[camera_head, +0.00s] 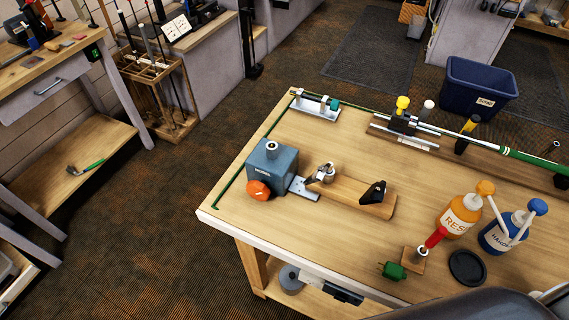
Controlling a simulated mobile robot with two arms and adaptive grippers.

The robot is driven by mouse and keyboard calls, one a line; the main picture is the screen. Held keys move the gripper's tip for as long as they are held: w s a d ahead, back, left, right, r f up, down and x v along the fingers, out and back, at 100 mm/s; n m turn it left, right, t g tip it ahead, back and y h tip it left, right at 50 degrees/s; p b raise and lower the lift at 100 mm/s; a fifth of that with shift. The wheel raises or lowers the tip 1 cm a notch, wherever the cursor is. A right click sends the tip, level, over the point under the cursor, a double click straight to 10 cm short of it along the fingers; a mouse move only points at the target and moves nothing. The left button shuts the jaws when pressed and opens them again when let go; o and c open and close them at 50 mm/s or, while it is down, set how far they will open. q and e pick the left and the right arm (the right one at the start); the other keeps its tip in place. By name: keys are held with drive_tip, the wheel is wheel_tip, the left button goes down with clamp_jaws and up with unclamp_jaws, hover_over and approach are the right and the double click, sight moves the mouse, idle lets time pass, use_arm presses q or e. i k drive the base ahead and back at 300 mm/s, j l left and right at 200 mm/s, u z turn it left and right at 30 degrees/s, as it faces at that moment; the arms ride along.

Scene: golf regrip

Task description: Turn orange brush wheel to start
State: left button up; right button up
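The orange brush wheel (258,190) is on the front left side of a blue-grey box-shaped machine (284,178) near the left corner of the workbench (300,240). A short metal cylinder (271,148) stands on top of the machine. A flat metal plate (303,189) reaches from its right side toward a wooden block (345,190). Nothing touches the wheel. I cannot tell whether it is turning. Neither of my grippers is in view.
A shaft with a green grip (535,160) lies in clamps at the back. An orange bottle (458,215), a blue bottle (505,232) and a black disc (467,268) stand front right. The bench front left of centre is clear.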

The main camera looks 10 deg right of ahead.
sight(257, 190)
drive_tip(key=i+j+z, duration=0.2)
drive_tip(key=z, duration=0.2)
drive_tip(key=i+j+z, duration=0.1)
drive_tip(key=j+z, duration=0.3)
drive_tip(key=i+j+z, duration=0.1)
drive_tip(key=j+z, duration=1.1)
